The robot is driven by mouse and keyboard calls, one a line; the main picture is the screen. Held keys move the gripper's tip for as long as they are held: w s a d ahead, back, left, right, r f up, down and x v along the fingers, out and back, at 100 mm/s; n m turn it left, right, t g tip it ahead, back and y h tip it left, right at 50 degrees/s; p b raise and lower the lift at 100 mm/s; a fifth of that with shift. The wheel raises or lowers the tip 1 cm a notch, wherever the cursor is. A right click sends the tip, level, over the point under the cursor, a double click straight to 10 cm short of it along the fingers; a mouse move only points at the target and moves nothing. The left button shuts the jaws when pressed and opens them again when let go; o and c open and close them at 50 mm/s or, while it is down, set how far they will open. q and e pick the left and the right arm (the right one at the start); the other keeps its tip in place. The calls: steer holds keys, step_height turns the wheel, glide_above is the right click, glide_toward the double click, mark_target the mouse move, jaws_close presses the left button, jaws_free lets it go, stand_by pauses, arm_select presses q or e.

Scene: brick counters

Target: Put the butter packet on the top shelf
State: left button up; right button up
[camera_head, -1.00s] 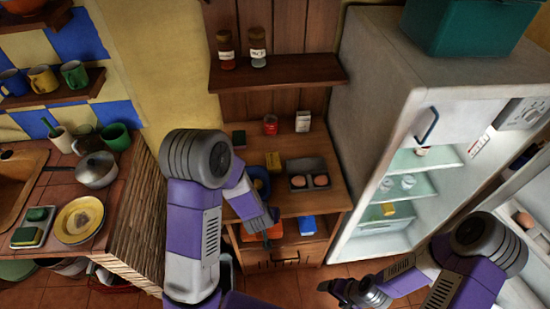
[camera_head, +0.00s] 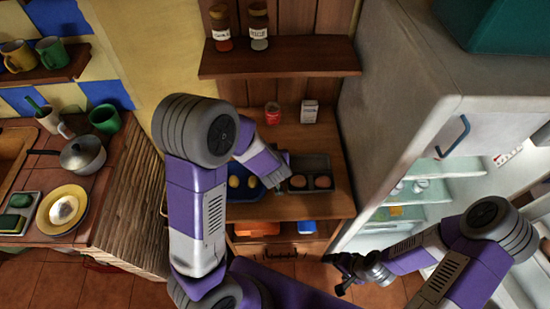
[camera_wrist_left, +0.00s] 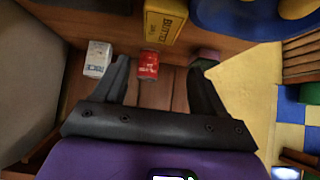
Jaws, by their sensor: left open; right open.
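The butter packet (camera_wrist_left: 167,22) is a yellow box with dark lettering at the top of the left wrist view, beyond my left fingertips and apart from them. In the head view it is hidden behind my left arm. My left gripper (camera_wrist_left: 163,62) is open and empty, with a red can (camera_wrist_left: 148,65) seen between its fingers; the gripper is hard to make out in the head view. The top shelf (camera_head: 300,62) is a dark wooden board on the back wall. My right gripper (camera_head: 350,272) is open and empty, low in front of the fridge.
Two spice jars (camera_head: 259,27) stand on the shelf's left half; its right half is clear. The counter (camera_head: 322,207) below holds a white box (camera_head: 309,112), a tray (camera_head: 322,162) with brown eggs and a blue dish (camera_head: 262,190) with yellow items. The fridge (camera_head: 385,130) stands open at right.

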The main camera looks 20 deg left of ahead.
arm_select(q)
steer(key=f, duration=0.1)
steer(key=f+b, duration=0.2)
steer(key=shift+w+f, duration=0.25)
steer(key=shift+w, duration=0.05)
steer(key=b+x, duration=0.2)
steer(key=x, duration=0.5)
steer(key=shift+w+f+b, duration=0.1)
steer(key=shift+f+b, duration=0.15)
steer(key=shift+b, duration=0.1)
arm_select(e)
steer(key=f, duration=0.5)
steer(key=shift+w+f, duration=0.25)
steer(key=shift+f, duration=0.1)
arm_select(q)
steer(key=shift+r, duration=0.1)
steer(key=c, duration=1)
